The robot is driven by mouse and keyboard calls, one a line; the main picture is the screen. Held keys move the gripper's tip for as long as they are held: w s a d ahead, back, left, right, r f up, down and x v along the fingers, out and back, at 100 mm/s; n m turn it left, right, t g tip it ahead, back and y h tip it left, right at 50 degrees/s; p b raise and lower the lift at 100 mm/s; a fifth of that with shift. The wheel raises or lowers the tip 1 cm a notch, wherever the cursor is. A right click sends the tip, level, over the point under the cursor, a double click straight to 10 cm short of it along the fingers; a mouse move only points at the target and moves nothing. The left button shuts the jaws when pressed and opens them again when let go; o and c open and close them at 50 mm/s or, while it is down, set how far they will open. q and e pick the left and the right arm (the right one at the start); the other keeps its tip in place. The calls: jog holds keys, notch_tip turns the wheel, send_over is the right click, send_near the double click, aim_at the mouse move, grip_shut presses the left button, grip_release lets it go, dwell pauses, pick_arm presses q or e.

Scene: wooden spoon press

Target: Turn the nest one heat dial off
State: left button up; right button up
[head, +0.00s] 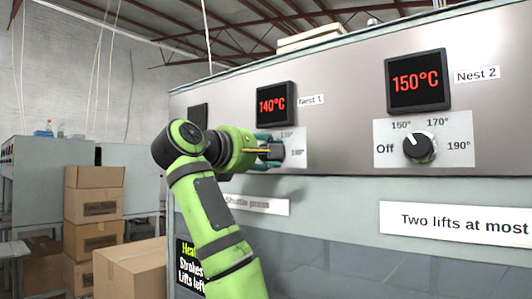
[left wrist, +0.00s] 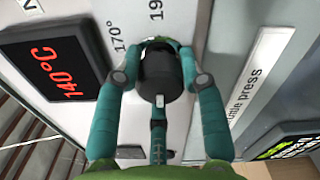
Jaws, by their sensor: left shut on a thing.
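The nest one heat dial (left wrist: 160,78) is a black knob on a white plate (head: 294,150) below the Nest 1 display (head: 276,104). The display reads 140°C in red and also shows in the left wrist view (left wrist: 56,72). My left gripper (head: 270,152) is at the panel, its teal fingers shut on the dial from both sides. In the head view the gripper hides most of the dial and the left part of its plate, so its pointer and Off mark cannot be made out. My right gripper is not in view.
The nest two dial (head: 419,147) sits to the right, its display (head: 418,82) reading 150°C. Signs (head: 458,224) and a dark lit screen (head: 188,268) are on the press below. Cardboard boxes (head: 95,205) are stacked at the left.

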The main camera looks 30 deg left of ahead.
pick_arm(q)
jog(key=shift+d+n, duration=0.1)
jog(key=shift+n, duration=0.4)
jog(key=o, duration=1.2)
jog(key=shift+d, duration=0.1)
jog(key=shift+c, duration=0.2)
jog(key=shift+s+a+r, duration=0.1)
jog(key=shift+s+a, duration=0.1)
jog(key=shift+s, duration=0.25)
jog(key=s, duration=0.6)
jog(key=shift+s, duration=0.25)
jog(key=shift+a, duration=0.1)
